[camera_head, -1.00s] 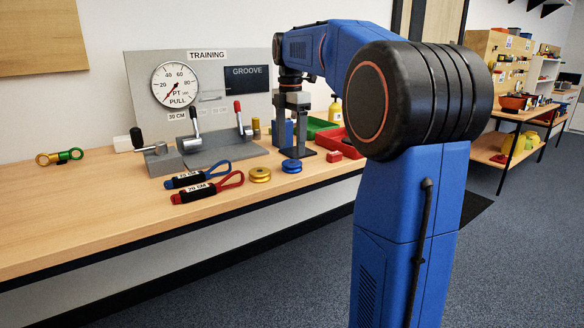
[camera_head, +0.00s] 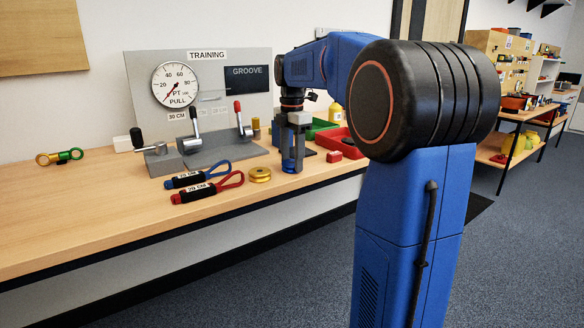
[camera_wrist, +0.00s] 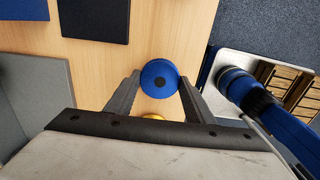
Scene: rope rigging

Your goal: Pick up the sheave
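The blue sheave (camera_head: 290,168), a small grooved wheel, lies on the wooden bench near its front edge. It also shows in the wrist view (camera_wrist: 159,82), round with a dark centre. A gold sheave (camera_head: 260,174) lies just left of it, and partly shows in the wrist view (camera_wrist: 153,117). My gripper (camera_head: 293,160) points down over the blue sheave. In the wrist view my gripper (camera_wrist: 158,78) is open, with one finger on each side of the blue sheave. The right finger is very near its rim; I cannot tell whether it touches.
Red (camera_head: 216,187) and blue (camera_head: 197,174) looped ropes with labels lie left of the gold sheave. Behind stand a grey lever fixture (camera_head: 215,150) and a training board (camera_head: 210,60) with a gauge. A red tray (camera_head: 335,138) and a red block (camera_head: 352,152) are to the right.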

